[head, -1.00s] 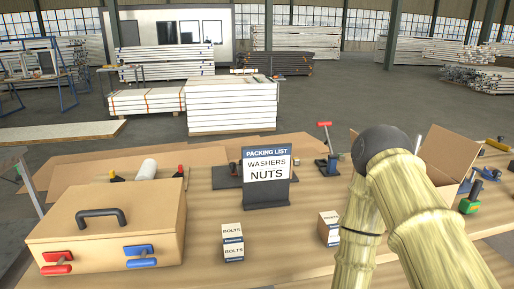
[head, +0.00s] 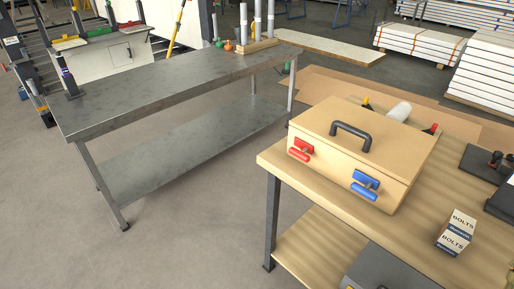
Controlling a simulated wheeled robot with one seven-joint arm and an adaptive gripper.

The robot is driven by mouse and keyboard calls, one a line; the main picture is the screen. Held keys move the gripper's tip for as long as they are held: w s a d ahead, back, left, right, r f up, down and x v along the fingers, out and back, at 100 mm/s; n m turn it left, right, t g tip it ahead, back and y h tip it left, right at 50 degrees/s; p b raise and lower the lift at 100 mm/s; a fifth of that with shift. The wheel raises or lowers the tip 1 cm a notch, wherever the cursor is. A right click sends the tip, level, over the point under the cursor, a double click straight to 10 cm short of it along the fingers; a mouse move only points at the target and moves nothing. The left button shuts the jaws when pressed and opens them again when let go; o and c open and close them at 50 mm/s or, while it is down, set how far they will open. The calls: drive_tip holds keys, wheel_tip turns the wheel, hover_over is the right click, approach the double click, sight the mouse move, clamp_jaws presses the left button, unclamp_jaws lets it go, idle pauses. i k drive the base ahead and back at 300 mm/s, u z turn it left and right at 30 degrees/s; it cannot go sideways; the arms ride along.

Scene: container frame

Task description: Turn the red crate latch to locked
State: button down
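The wooden crate (head: 389,145) stands at the left end of the wooden bench, its lid closed and a dark handle (head: 351,135) on top. The red latch (head: 301,149) is on the left of its front face, a red plate with a red lever lying roughly along the crate's front. The blue latch (head: 366,184) is to its right on the same face, with a similar lever. I cannot tell from this distance whether either is locked. My gripper is not in view.
The wooden bench (head: 458,209) holds a white Bolts box (head: 457,231) right of the crate. Cardboard sheets (head: 335,88) show behind the crate.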

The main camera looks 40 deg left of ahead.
sight(306, 147)
drive_tip(key=z, duration=0.7)
drive_tip(key=k, duration=0.95)
drive_tip(key=u, duration=1.55)
drive_tip(key=i, duration=0.5)
